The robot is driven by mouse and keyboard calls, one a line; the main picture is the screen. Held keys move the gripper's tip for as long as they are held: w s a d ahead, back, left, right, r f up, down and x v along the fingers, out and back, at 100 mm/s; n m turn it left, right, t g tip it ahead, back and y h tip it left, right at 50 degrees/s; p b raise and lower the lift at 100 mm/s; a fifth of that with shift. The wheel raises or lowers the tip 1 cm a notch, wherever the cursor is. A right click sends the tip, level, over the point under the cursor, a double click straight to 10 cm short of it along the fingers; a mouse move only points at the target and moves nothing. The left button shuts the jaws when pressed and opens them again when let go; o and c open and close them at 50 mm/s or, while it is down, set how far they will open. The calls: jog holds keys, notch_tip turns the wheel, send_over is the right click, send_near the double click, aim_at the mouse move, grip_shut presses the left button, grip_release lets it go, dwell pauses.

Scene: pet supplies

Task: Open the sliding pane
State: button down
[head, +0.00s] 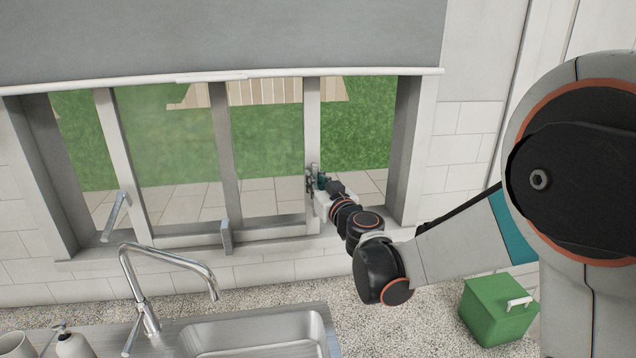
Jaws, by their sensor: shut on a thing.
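The window with the sliding pane (313,115) is in the wall ahead in the head view, under a grey blind. A pale upright of the pane stands right of the window's middle, with a gap to the right side of the window frame (407,150). My gripper (314,182) is at the lower part of this upright, shut on the pane's handle there. The fingers and my wrist hide most of the handle. Other pale uprights stand further left, with lever-like pieces (115,216) and (226,237) near the sill.
A metal sink (265,335) and a tall curved faucet (165,262) are below the window. A soap dispenser (75,343) and a cup (12,345) stand at lower left. A green box (490,315) with a white handle sits on the speckled counter at right.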

jog(key=c, duration=1.9)
grip_release()
jog(key=shift+c, duration=0.2)
jog(key=shift+s+d, duration=0.1)
jog(key=v, duration=1.1)
jog(key=shift+s, duration=0.4)
jog(key=shift+d, duration=0.1)
